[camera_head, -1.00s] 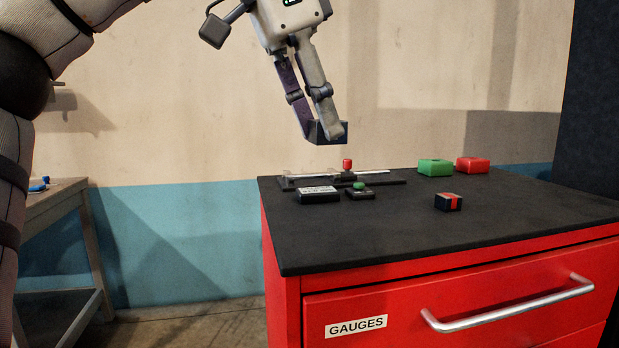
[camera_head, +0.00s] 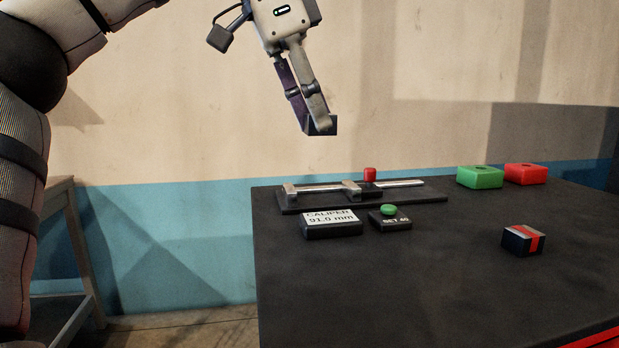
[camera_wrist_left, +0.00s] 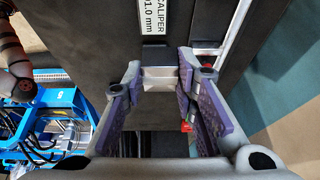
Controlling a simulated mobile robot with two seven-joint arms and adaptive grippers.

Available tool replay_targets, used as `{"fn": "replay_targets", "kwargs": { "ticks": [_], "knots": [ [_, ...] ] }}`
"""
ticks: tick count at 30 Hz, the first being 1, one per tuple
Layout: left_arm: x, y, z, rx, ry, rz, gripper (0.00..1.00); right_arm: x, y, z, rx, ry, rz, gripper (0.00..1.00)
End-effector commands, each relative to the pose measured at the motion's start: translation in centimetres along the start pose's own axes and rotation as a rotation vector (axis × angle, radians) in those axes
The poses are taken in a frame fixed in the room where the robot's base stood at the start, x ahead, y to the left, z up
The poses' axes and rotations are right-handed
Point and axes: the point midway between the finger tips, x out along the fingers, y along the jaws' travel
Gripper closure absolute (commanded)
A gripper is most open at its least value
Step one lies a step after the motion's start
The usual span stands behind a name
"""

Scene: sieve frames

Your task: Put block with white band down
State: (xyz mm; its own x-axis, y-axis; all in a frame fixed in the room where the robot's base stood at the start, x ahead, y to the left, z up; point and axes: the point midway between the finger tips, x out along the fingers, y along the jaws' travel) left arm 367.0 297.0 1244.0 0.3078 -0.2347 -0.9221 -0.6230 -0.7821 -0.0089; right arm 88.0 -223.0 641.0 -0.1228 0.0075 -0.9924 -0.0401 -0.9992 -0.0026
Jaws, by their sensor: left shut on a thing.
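My left gripper (camera_head: 318,126) is shut on a small dark block (camera_head: 331,125) and holds it in the air, above the caliper at the back left of the black table top (camera_head: 400,280). In the left wrist view the block (camera_wrist_left: 160,80) sits between both fingers and shows a pale whitish face. I cannot make out the band's edges. The block is apart from the table. My right gripper is in neither view.
The caliper (camera_head: 330,189) lies at the back left, with a red knob (camera_head: 370,174). Before it stand a display (camera_head: 331,228) reading 91.0 mm and a green-button box (camera_head: 390,219). Green (camera_head: 480,178) and red (camera_head: 526,174) blocks and a red-banded block (camera_head: 523,240) lie right. The front middle is clear.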

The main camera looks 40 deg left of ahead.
Motion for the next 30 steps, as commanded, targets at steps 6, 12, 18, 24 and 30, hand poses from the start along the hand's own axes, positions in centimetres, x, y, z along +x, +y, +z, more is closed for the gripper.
{"fn": "replay_targets", "kwargs": {
  "ticks": [6,12,18,24,30],
  "knots": [
    [3.0,-4.8,0.8,-0.001,0.001,0.006,1.00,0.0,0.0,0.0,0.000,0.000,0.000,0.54],
    [5.9,-7.3,1.7,0.000,0.002,0.004,1.00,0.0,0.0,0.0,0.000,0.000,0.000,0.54],
    [8.2,-8.8,2.6,0.001,0.001,0.005,1.00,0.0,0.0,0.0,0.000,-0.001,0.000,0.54],
    [10.2,-8.6,3.4,0.001,0.005,0.000,1.00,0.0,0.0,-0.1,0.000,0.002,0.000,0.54],
    [10.2,-8.6,3.4,0.001,0.004,0.000,1.00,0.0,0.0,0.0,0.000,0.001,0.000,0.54]
  ]
}}
